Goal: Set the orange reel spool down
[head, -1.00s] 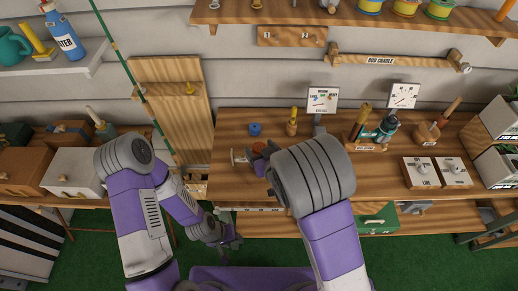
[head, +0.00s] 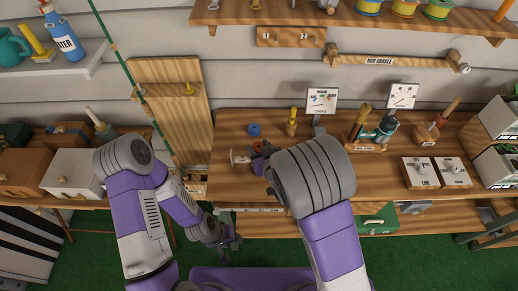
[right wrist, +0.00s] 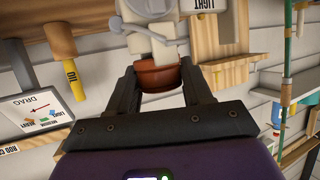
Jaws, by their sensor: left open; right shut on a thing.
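The orange reel spool (right wrist: 156,77) sits between the two dark fingers of my right gripper (right wrist: 158,70) in the right wrist view. The gripper is shut on it. Pale grey parts show just beyond the spool there; I cannot tell whether they touch it. In the head view, my right forearm hides most of this gripper and spool, over the left part of the workbench (head: 232,185). My left gripper (head: 229,244) is open and empty, low in front of the bench, above the green floor.
A fishing rod (head: 128,73) leans at the left.

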